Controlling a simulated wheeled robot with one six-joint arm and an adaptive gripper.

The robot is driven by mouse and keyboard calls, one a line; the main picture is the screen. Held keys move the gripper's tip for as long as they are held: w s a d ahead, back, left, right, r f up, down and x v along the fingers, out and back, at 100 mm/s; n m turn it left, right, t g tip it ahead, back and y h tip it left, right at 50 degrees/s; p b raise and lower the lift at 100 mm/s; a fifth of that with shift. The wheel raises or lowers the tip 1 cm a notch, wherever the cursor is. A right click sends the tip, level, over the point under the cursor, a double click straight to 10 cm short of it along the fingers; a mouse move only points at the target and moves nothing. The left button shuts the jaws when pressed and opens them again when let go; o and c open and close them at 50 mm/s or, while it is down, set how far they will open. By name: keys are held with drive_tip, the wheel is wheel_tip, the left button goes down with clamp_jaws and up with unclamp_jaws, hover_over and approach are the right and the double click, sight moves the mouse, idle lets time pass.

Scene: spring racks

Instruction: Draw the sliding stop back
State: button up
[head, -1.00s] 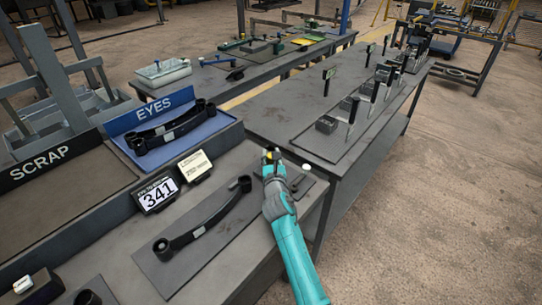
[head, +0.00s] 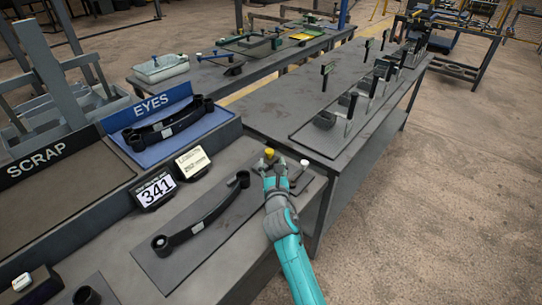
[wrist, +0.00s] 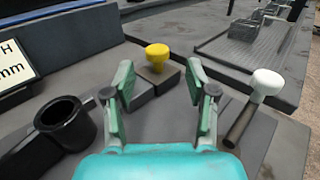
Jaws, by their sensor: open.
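A yellow knob (head: 269,153) stands at the far end of the spring fixture on the near bench. In the wrist view the yellow knob (wrist: 157,54) sits on a small dark block (wrist: 157,76). A white knob (head: 304,163) is to its right; in the wrist view the white knob (wrist: 266,82) tops a dark rod. Which part is the sliding stop is not clear. My gripper (wrist: 158,85) is open and empty, with the yellow knob framed between its fingers, just beyond their tips. In the head view my gripper (head: 273,172) is just on the near side of the knob.
A dark leaf spring (head: 205,225) lies on a plate to the left; its open eye (wrist: 65,120) is close to my left finger. A sign reading 341 (head: 156,191) and a blue EYES tray (head: 185,135) stand behind. A rack bench (head: 290,105) lies beyond.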

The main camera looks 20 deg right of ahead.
drive_tip(key=s, duration=0.4)
drive_tip(key=shift+s+a, duration=0.35)
drive_tip(key=shift+s, duration=0.05)
